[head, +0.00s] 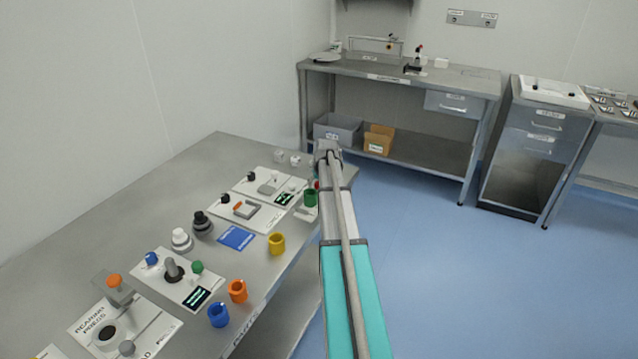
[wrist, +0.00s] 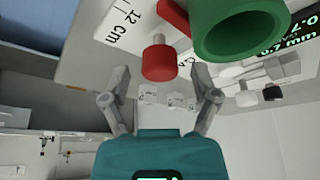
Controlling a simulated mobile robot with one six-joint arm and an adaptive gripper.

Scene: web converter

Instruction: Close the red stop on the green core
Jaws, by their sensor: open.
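The green core (wrist: 240,30) is a hollow green cylinder at the upper right of the wrist view, its open end facing the camera. In the head view the green core (head: 310,198) stands at the table's right edge, just left of my arm. A red knob on a pale stem (wrist: 160,62) hangs left of the core in the wrist view. Another red piece (wrist: 175,14), apparently the red stop, is beside the core; whether it touches the core I cannot tell. My gripper (wrist: 161,76) is open, with its fingers on either side below the red knob, holding nothing. In the head view my arm hides it.
A white plate marked 12 cm (wrist: 118,22) and a display (wrist: 285,40) lie near the core. Yellow (head: 277,244), orange (head: 237,291) and blue (head: 219,315) cores stand along the table edge. A blue card (head: 236,238) lies mid-table. Floor (head: 450,270) to the right is clear.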

